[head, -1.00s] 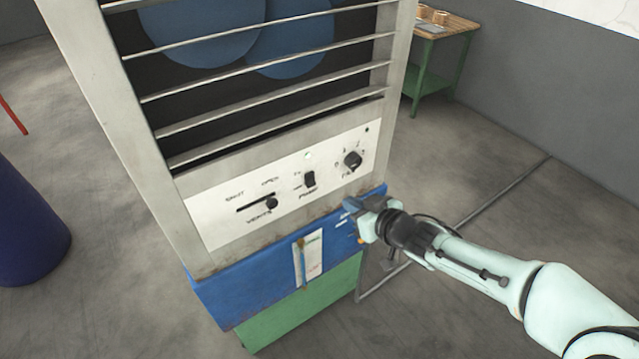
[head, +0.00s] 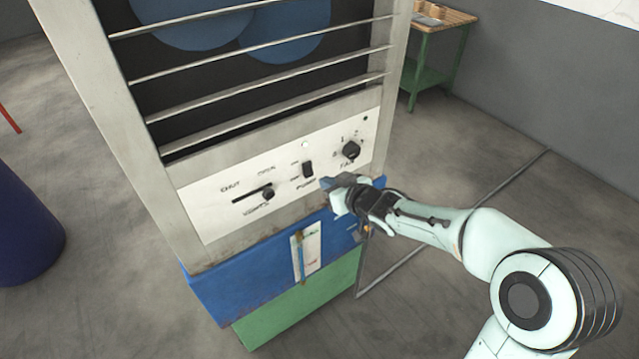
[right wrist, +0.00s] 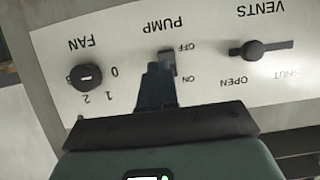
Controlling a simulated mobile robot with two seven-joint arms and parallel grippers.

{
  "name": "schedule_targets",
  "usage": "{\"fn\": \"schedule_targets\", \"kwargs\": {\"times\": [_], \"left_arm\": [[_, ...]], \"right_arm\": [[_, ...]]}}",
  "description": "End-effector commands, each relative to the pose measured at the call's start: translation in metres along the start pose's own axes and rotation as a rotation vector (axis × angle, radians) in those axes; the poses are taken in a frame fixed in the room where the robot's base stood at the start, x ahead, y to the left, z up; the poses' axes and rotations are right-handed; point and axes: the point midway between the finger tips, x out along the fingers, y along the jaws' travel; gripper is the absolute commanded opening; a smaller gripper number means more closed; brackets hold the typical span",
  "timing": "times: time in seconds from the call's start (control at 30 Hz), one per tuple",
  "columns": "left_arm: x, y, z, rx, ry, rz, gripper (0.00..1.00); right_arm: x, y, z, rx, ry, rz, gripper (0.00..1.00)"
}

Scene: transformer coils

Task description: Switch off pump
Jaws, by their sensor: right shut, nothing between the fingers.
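The pump switch (head: 308,169) is a small black rocker on the white control panel (head: 215,215). In the right wrist view, which shows the panel upside down, the switch (right wrist: 168,60) sits beside the OFF and ON labels. My right gripper (head: 328,182) is shut and empty, just right of and below the switch in the head view. Its fingertips (right wrist: 156,72) overlap part of the switch in the right wrist view. I cannot tell whether they touch it, or which way the rocker is tipped. My left gripper is not in view.
The fan knob (head: 350,149) is right of the switch and the vents slider (head: 267,193) left of it. Slats cross the cabinet above the panel. A blue drum (head: 25,225) stands at left and a green-legged table (head: 445,18) at the back right.

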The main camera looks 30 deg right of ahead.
Motion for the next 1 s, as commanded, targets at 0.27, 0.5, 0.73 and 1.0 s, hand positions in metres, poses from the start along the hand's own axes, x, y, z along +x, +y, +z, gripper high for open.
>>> {"fn": "schedule_targets", "kwargs": {"times": [0.27,0.5,0.73,1.0], "left_arm": [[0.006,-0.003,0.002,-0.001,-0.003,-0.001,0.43],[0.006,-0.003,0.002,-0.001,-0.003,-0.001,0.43],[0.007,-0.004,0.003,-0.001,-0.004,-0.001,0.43],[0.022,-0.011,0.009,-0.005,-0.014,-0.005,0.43]], "right_arm": [[0.038,-0.001,-0.001,0.000,0.001,-0.002,0.00],[0.043,-0.001,-0.002,-0.001,0.002,-0.001,0.00],[0.043,-0.001,-0.001,-0.001,0.003,-0.001,0.00],[0.046,-0.001,0.002,-0.001,0.034,-0.001,0.00]]}}
